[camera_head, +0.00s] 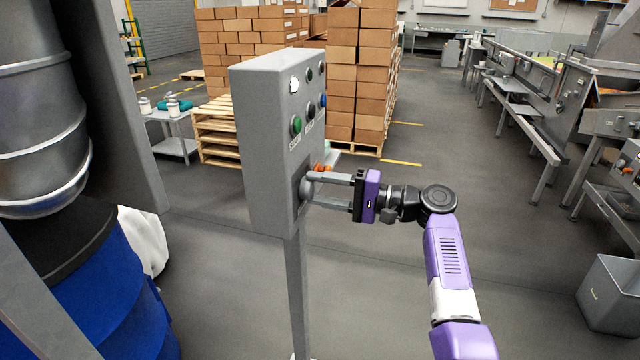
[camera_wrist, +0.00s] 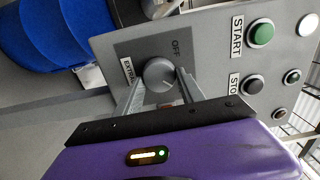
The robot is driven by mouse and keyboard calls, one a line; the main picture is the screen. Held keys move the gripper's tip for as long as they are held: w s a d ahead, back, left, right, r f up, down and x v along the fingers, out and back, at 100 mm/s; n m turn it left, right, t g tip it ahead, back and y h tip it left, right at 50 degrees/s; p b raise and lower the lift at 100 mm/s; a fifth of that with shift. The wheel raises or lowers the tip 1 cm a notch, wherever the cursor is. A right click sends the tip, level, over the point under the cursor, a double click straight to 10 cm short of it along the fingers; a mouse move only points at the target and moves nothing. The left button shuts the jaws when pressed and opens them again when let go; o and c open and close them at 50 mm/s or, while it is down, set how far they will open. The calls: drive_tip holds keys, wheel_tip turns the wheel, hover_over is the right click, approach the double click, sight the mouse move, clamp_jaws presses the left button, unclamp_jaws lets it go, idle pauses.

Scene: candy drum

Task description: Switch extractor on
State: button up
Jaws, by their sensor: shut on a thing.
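The grey control box (camera_head: 270,140) stands on a post in the middle of the head view. Low on its face is the extractor knob (camera_wrist: 159,74), a round grey rotary switch on a darker plate (camera_wrist: 128,48). The plate's labels read "OFF" and, partly hidden, "EXTRA...". My gripper (camera_head: 308,188) reaches the knob from the right, with one finger on each side of it. In the wrist view my gripper (camera_wrist: 160,86) is shut on the knob. The knob's pointer direction cannot be made out.
A green START button (camera_wrist: 261,33) and a dark STOP button (camera_wrist: 252,84) sit beside the knob plate. A blue drum (camera_head: 110,290) stands at the left. Stacked boxes (camera_head: 360,70) on pallets are behind. The floor right of the box is clear up to the conveyor line (camera_head: 540,110).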

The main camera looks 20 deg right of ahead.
drive_tip(key=shift+d, duration=0.1)
idle(0.3)
drive_tip(key=o, duration=1.3)
drive_tip(key=shift+o, duration=0.2)
drive_tip(key=b+v, duration=0.1)
drive_tip(key=v, duration=0.6)
drive_tip(key=shift+s+d, duration=0.2)
drive_tip(key=shift+d, duration=0.05)
